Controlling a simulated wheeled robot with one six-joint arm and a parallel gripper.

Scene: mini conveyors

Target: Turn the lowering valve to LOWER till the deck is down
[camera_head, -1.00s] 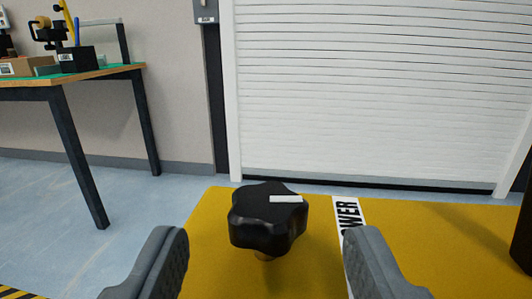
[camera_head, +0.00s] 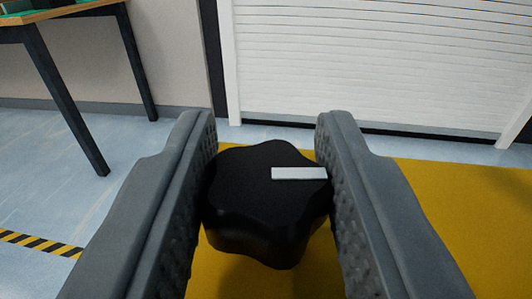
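The lowering valve is a black lobed knob (camera_head: 262,208) with a white pointer bar (camera_head: 299,173) on its top. The bar points to the right in the picture. My gripper (camera_head: 266,128) has one finger on each side of the knob, and both inner pads appear to touch it. The knob stands on a yellow deck surface (camera_head: 430,215). The knob's stem is hidden below it. The LOWER label is out of sight, with my right finger over that area.
A white roller shutter (camera_head: 370,60) stands behind the yellow surface. A workbench (camera_head: 60,12) with dark legs is at the upper left. Blue floor (camera_head: 60,150) with a black-and-yellow stripe (camera_head: 40,243) lies at the left.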

